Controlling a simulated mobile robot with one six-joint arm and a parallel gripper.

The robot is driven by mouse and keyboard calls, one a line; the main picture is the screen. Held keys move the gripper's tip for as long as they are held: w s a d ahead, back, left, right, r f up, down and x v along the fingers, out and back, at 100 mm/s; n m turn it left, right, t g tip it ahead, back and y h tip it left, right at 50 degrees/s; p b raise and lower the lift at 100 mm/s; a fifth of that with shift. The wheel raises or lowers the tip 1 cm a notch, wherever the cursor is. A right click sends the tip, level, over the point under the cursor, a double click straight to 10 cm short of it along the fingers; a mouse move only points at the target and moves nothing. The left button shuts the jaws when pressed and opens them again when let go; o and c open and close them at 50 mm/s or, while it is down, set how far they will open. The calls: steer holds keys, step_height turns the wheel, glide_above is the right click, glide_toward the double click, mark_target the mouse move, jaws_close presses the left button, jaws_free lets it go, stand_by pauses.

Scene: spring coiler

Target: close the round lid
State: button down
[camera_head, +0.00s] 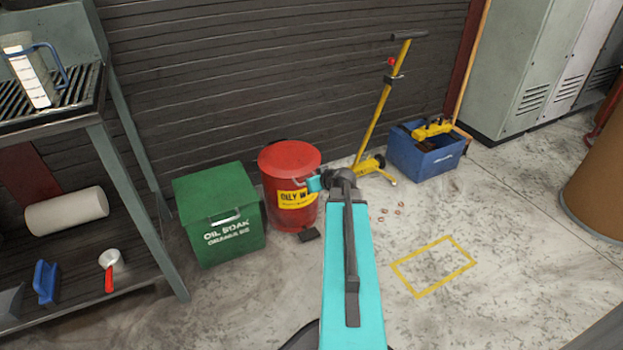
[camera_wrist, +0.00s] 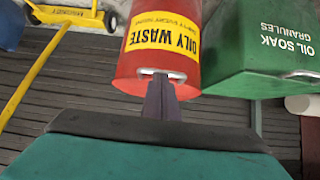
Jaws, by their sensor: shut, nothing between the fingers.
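The red oily waste can (camera_head: 298,212) stands on the floor against the slatted wall, with a yellow label. Its round red lid (camera_head: 288,155) lies over the top and looks level; I cannot tell whether it is fully seated. The wrist view shows the can (camera_wrist: 205,25) upside down, with the lid's edge (camera_wrist: 130,75) and a pale handle (camera_wrist: 162,73) in front of my gripper. My gripper (camera_wrist: 160,85) is shut and empty, its fingertips at or just short of that handle; contact is unclear. In the head view my arm hides the fingers.
A green oil soak granules box (camera_head: 220,215) stands close left of the can. A black pedal (camera_head: 309,234) is at the can's foot. A yellow trolley (camera_head: 372,165) and a blue crate (camera_head: 428,160) stand to the right. A shelf (camera_head: 120,170) is at left. The floor at right is mostly clear.

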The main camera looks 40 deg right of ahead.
steer(key=f+b, duration=0.2)
steer(key=f, duration=0.1)
steer(key=shift+s+f, duration=0.2)
steer(key=shift+w+a, duration=0.15)
stand_by(0.3)
step_height(320, 180, up, 6)
steer(key=s+p, duration=0.1)
steer(key=p, duration=0.1)
steer(key=s+p, duration=0.1)
steer(key=s+f+p, duration=0.1)
steer(key=s, duration=0.1)
steer(key=s+a+f+p, duration=0.1)
steer(key=p, duration=0.1)
steer(key=shift+s+a+f, duration=0.1)
steer(key=shift+s+f, duration=0.1)
steer(key=shift+s, duration=0.1)
steer(key=shift+s+p, duration=0.1)
steer(key=shift+p, duration=0.2)
